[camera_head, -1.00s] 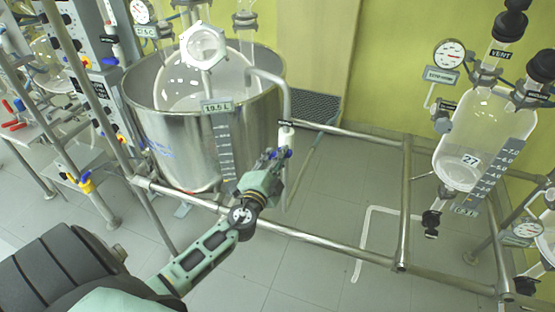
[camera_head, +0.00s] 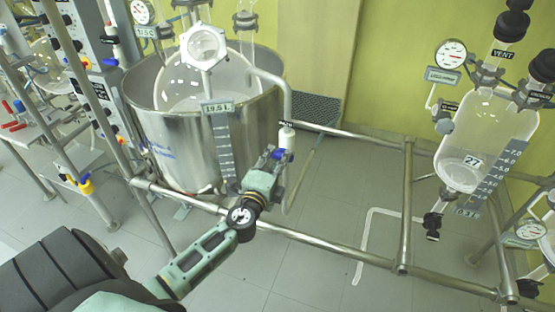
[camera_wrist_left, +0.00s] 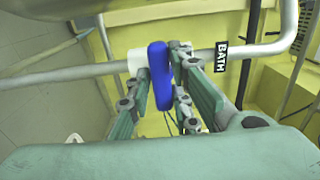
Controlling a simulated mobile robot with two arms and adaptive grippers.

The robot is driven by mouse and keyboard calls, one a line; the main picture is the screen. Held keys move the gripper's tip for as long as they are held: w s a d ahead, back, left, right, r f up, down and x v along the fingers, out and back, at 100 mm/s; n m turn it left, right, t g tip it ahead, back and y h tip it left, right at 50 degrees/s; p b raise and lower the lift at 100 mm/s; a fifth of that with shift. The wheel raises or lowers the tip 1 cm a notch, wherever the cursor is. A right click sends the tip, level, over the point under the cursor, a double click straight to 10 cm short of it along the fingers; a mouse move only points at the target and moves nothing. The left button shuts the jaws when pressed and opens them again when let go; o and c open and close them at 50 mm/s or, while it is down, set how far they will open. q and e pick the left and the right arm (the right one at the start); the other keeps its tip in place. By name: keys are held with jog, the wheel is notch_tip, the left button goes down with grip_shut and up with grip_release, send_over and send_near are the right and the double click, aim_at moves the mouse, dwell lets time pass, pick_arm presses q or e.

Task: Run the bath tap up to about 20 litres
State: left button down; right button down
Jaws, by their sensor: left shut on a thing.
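The steel bath (camera_head: 205,135) is a large round vessel with a glass flask inside. The display (camera_head: 218,107) on its front reads about 19.5 L, above a grey level scale (camera_head: 224,145). The bath tap sits on the pipe at the bath's right side. Its blue handle (camera_wrist_left: 159,76) stands upright in the left wrist view, beside the BATH label (camera_wrist_left: 221,57). My left gripper (camera_head: 274,160) is at the tap, its fingers closed on either side of the blue handle. My right gripper is out of view.
A metal rail (camera_head: 290,236) runs in front of the bath and below my left arm. A glass reactor (camera_head: 478,140) marked 27 hangs at the right. A valve panel (camera_head: 85,65) stands at the left. Floor between the rails is clear.

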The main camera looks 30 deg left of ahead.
pick_arm(q)
jog(key=shift+a+r, duration=0.1)
jog(key=shift+r, duration=0.15)
jog(key=c, duration=1.8)
grip_release()
jog(key=shift+o, duration=0.8)
jog(key=shift+f, duration=0.1)
jog(key=shift+s+f, duration=0.1)
jog(key=v, duration=1.2)
